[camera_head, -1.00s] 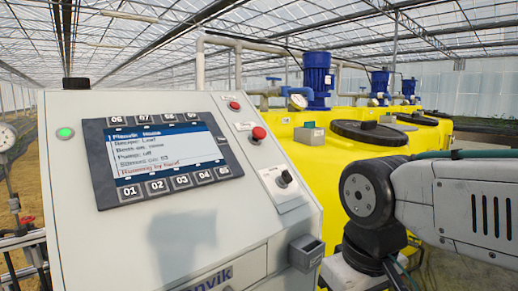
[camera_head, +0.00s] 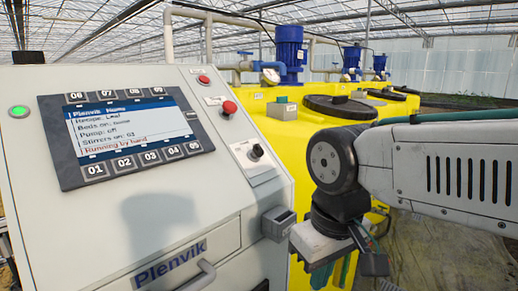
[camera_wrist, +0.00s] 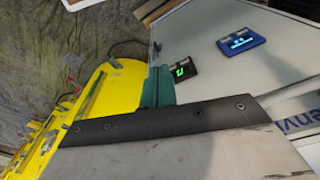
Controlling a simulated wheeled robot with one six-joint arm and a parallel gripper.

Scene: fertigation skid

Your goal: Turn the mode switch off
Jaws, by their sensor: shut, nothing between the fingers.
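The mode switch seems to be the black rotary knob (camera_head: 257,151) on a white plate on the right of the sloped control panel (camera_head: 125,205). Its pointer direction is too small to tell. My gripper (camera_head: 332,273) hangs low right of the cabinet in the head view, below and right of the knob and apart from it. Its teal fingers are partly cut off by the lower edge. In the wrist view my gripper (camera_wrist: 157,88) shows its teal fingers together and empty, and I cannot make out the knob there.
A screen (camera_head: 130,123) with numbered keys, a green button (camera_head: 18,111) and a red mushroom button (camera_head: 229,108) are on the panel. A grey box (camera_head: 278,222) juts from the cabinet near my arm. Yellow tanks (camera_head: 290,130) stand behind.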

